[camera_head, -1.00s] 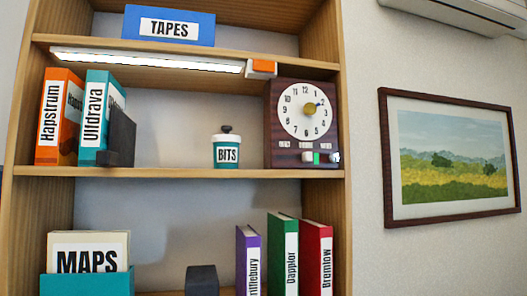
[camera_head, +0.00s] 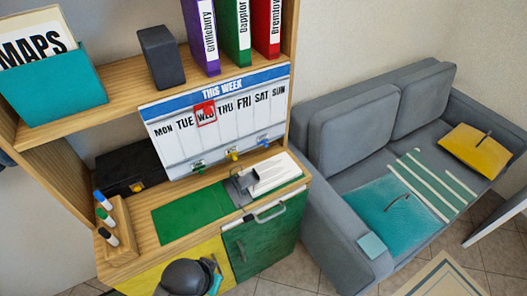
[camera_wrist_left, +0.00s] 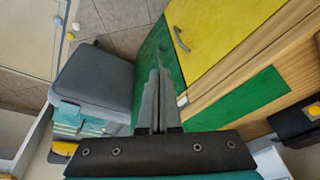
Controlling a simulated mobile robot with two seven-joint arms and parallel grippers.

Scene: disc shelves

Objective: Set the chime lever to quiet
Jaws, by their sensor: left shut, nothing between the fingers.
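The clock with the chime lever is out of sight in both current views. My left gripper (camera_wrist_left: 160,92) shows in the left wrist view with its two grey fingers together and nothing between them. It points over the lower cabinet, whose yellow door (camera_wrist_left: 215,40) and green door (camera_wrist_left: 157,60) lie beyond the fingers. My right gripper is in neither view.
The head view shows a shelf with a teal MAPS box (camera_head: 55,95), a dark block (camera_head: 160,57) and several binders. Below are a weekly board (camera_head: 218,130), a marker holder (camera_head: 122,238) and a green mat (camera_head: 190,213). A grey sofa (camera_head: 345,130) stands right.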

